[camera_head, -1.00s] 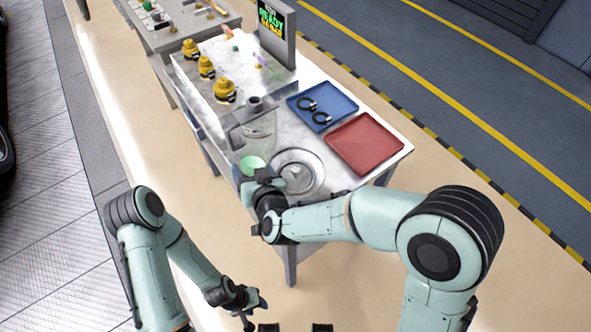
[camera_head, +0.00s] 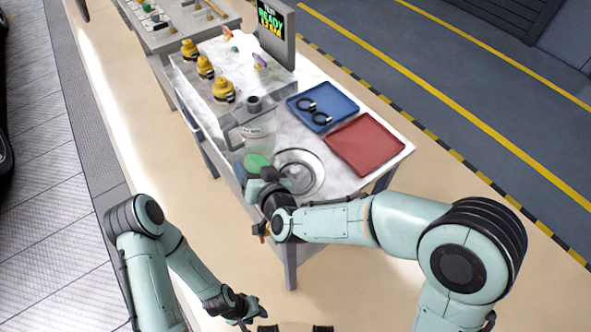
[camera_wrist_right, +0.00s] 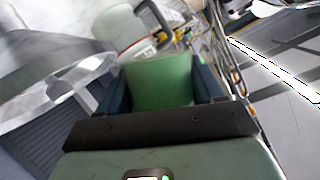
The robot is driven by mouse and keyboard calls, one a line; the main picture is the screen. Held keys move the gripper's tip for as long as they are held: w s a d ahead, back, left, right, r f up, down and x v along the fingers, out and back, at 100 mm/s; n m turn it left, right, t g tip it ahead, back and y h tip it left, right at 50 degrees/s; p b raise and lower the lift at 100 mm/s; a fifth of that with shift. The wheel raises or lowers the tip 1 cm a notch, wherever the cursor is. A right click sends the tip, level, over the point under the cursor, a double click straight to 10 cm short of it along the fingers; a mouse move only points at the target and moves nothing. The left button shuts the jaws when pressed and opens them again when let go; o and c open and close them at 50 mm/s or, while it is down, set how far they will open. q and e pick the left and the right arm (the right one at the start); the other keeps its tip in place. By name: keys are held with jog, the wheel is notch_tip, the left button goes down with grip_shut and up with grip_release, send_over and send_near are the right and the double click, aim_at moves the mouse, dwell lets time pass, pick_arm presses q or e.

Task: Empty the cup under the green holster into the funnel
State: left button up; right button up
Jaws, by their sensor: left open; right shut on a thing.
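The green cup (camera_head: 257,161) is held in my right gripper (camera_head: 265,180), near the front-left edge of the table. In the right wrist view the cup (camera_wrist_right: 160,82) sits between the two dark fingers, which are shut on its sides. A round metal piece with a wide rim, apparently the funnel (camera_head: 312,160), is just right of the gripper; its rim (camera_wrist_right: 60,85) shows at left in the wrist view. The cup is beside it, not over it. I cannot see into the cup. A small green piece, perhaps the green holster (camera_head: 235,49), is at the back. My left gripper (camera_head: 249,312) is open, low in front.
A red tray (camera_head: 365,143) and a blue tray (camera_head: 335,101) with two black rings lie to the right. Several yellow-and-black fittings (camera_head: 223,88) and a screen (camera_head: 275,30) are further back.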

jog(key=shift+w+d+r, duration=0.1)
jog(key=shift+w+d, duration=0.05)
jog(key=shift+d+r+m+b, duration=0.15)
jog(key=shift+d+m+b, duration=0.05)
jog(key=shift+m+b, duration=0.15)
jog(key=shift+a+r+y, duration=0.1)
jog(key=shift+y, duration=0.2)
jog(key=shift+d+m+b, duration=0.25)
jog(key=shift+d+b, duration=0.05)
jog(key=shift+w+a+r, duration=0.1)
jog(key=shift+r, duration=0.05)
jog(key=shift+d+r+b, duration=0.1)
jog(key=shift+d+b, duration=0.2)
jog(key=shift+b, duration=0.1)
pick_arm(q)
jog(key=f, duration=0.1)
jog(key=s+f, duration=0.1)
jog(key=shift+s+a+f, duration=0.1)
jog(key=shift+s+f, duration=0.15)
jog(key=shift+f, duration=0.15)
pick_arm(e)
jog(key=shift+w+a+m, duration=0.1)
jog(key=shift+m, duration=0.2)
